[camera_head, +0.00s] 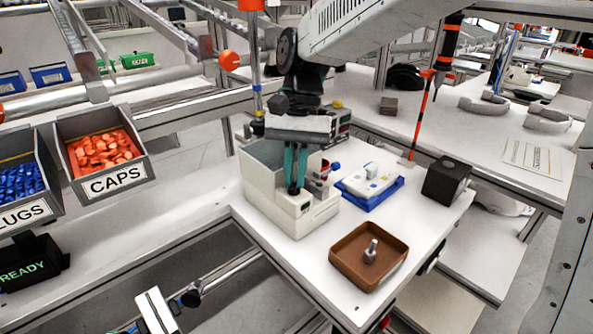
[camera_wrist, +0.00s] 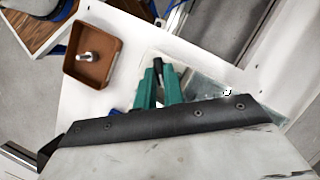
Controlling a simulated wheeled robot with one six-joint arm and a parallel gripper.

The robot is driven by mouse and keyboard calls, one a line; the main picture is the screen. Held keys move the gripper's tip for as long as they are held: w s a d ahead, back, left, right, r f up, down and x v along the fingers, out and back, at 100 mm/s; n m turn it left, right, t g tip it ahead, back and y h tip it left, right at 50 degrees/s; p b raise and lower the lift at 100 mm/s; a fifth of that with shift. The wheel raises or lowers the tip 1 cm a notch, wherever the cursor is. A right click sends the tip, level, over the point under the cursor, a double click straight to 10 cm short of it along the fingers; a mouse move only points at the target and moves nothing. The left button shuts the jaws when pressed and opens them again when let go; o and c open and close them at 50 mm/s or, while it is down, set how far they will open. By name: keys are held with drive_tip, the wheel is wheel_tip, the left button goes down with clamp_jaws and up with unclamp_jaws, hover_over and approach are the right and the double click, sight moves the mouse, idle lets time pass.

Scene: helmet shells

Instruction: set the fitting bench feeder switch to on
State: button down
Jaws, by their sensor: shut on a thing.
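The fitting bench feeder (camera_head: 264,196) is a cream box with an open top and a small dark display on its front, on the white bench in the head view. My gripper (camera_head: 294,187) reaches down over its front part, its teal fingers close together. In the wrist view, my gripper (camera_wrist: 159,76) has a small black switch lever (camera_wrist: 157,63) between its fingertips and is shut on it. The fingers and the arm hide most of the switch, and I cannot read its on or off setting.
A brown tray (camera_head: 347,272) with a metal part stands in front. A blue-based white device (camera_head: 370,184) and a black cube (camera_head: 446,180) stand to the right. Bins of orange caps (camera_head: 104,152) and blue plugs (camera_head: 20,183) are at left.

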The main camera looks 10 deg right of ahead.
drive_tip(key=n, duration=0.2)
drive_tip(key=n+h, duration=0.2)
drive_tip(key=n, duration=0.1)
drive_tip(key=shift+w+a+r+n, duration=0.1)
drive_tip(key=shift+a+n, duration=0.2)
drive_tip(key=shift+a, duration=0.05)
drive_tip(key=n+h, duration=0.1)
drive_tip(key=n, duration=0.3)
drive_tip(key=shift+a+n+t+h, duration=0.15)
drive_tip(key=shift+n+t+h, duration=0.25)
drive_tip(key=c, duration=1.8)
unclamp_jaws()
drive_tip(key=v, duration=0.7)
drive_tip(key=shift+w+a+r, duration=0.1)
drive_tip(key=shift+a+r, duration=0.1)
drive_tip(key=shift+r, duration=0.15)
